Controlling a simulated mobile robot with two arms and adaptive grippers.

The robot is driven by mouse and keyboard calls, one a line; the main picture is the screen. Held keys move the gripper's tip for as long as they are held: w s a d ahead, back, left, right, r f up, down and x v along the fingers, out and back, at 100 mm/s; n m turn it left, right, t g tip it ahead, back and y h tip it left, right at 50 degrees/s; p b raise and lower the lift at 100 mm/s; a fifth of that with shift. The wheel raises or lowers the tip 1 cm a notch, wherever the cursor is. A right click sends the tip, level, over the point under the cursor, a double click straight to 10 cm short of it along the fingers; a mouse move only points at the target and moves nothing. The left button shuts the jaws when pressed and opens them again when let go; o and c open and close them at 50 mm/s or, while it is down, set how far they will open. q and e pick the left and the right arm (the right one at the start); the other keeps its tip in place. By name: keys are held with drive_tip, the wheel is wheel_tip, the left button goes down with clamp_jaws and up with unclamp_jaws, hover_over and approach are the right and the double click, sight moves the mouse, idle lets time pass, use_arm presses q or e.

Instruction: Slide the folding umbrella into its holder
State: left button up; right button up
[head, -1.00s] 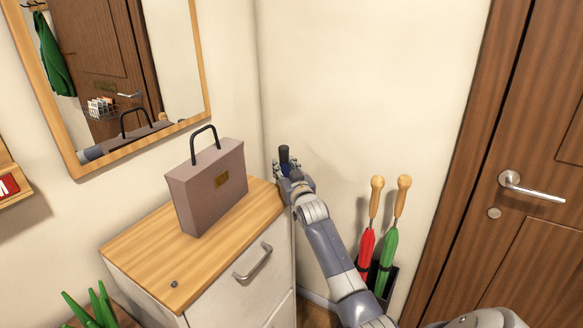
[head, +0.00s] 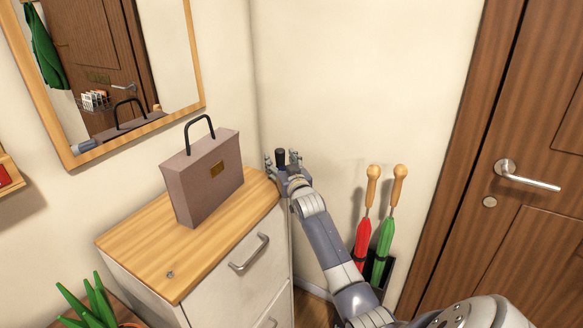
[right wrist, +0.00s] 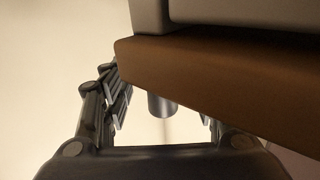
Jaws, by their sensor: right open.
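The folding umbrella shows in the head view only as a short dark upright end (head: 280,156) beside the dresser's far right corner. In the right wrist view it is a dark grey cylinder (right wrist: 162,106), partly hidden behind the brown dresser-top edge. My right gripper (head: 282,161) is open, its fingers on either side of this end. I cannot tell whether they touch it. The umbrella's lower part is hidden by my gripper and the dresser, as is whatever holds it there. My left gripper is not in view.
The dresser (head: 150,242) bears a mauve briefcase (head: 205,180) close to my right gripper. A black stand (head: 387,275) with a red umbrella (head: 362,240) and a green umbrella (head: 384,240) stands by the wall, right of my arm. A door is farther right.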

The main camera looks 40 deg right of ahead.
drive_tip(key=v, duration=1.2)
drive_tip(key=shift+d+r, duration=0.1)
drive_tip(key=shift+r, duration=0.05)
idle(0.6)
